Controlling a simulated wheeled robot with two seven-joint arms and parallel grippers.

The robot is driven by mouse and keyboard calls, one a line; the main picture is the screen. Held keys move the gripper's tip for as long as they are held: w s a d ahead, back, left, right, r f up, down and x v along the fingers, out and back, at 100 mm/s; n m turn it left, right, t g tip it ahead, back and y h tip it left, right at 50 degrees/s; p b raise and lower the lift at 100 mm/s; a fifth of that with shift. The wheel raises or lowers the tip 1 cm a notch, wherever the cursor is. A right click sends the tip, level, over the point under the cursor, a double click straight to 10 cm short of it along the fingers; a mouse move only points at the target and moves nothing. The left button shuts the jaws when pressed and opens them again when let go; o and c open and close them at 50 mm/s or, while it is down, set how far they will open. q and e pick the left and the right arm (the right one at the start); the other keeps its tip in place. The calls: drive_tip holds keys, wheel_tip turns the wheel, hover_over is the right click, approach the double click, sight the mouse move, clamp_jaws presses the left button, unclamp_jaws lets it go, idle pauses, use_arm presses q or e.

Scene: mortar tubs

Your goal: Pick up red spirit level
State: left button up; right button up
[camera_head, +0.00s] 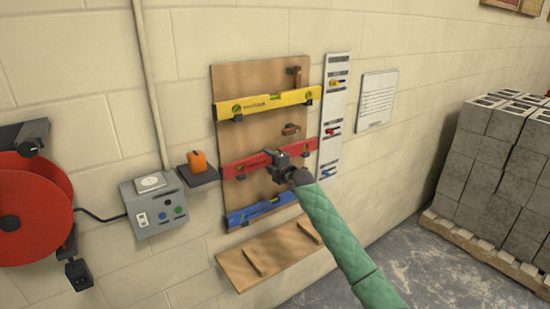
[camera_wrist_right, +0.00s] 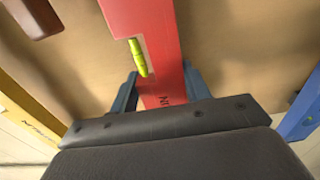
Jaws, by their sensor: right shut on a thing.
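The red spirit level (camera_head: 245,164) lies across the wooden board (camera_head: 232,78) on the wall, on dark brackets, between a yellow level (camera_head: 265,101) above and a blue level (camera_head: 262,208) below. My right gripper (camera_head: 276,157) is at the middle of the red level, shut on it. In the right wrist view the red level (camera_wrist_right: 150,70), with its yellow-green vial (camera_wrist_right: 138,57), runs between the two fingers of the gripper (camera_wrist_right: 160,92). The yellow level (camera_wrist_right: 28,118) and the blue level (camera_wrist_right: 304,108) show at the sides. My left gripper is not in view.
A wooden shelf (camera_head: 275,253) is below the board. A grey control box (camera_head: 155,203), an orange item (camera_head: 198,161) on a small dark shelf and a red reel (camera_head: 30,210) are to the left. A white strip (camera_head: 333,110) is close on the right. Stacked blocks (camera_head: 500,160) stand far right.

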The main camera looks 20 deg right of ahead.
drive_tip(key=shift+r+p, duration=0.3)
drive_tip(key=shift+r, duration=0.6)
drive_tip(key=shift+r, duration=0.15)
drive_tip(key=shift+s, duration=0.1)
drive_tip(key=p+v, duration=0.2)
drive_tip(key=v, duration=0.8)
idle(0.6)
